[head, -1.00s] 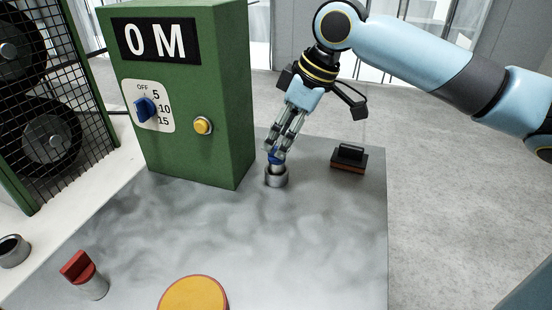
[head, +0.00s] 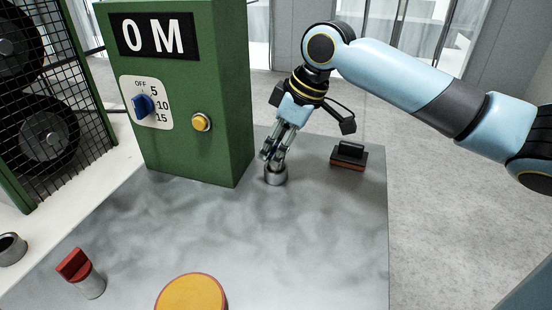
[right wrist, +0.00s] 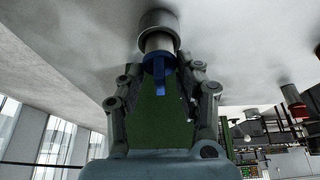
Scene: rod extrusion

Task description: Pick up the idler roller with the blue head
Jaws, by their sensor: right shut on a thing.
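The idler roller with the blue head (right wrist: 158,66) shows in the right wrist view, its grey shaft (right wrist: 158,42) standing in a round grey socket (right wrist: 158,22). In the head view the socket (head: 276,176) stands on the table beside the green box, and the blue head is hidden by the fingers. My right gripper (head: 271,157) is over the socket, tilted, with its fingers at the blue head. In the wrist view the fingers (right wrist: 162,78) lie on either side of the head, shut on the roller. My left gripper is not in view.
A green box (head: 195,110) with a blue dial (head: 144,105) and yellow button (head: 201,122) stands close left of the gripper. A black-and-brown block (head: 349,157) lies to the right. A red-headed roller (head: 80,272) and an orange disc (head: 192,293) are nearer. The table's middle (head: 215,225) is clear.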

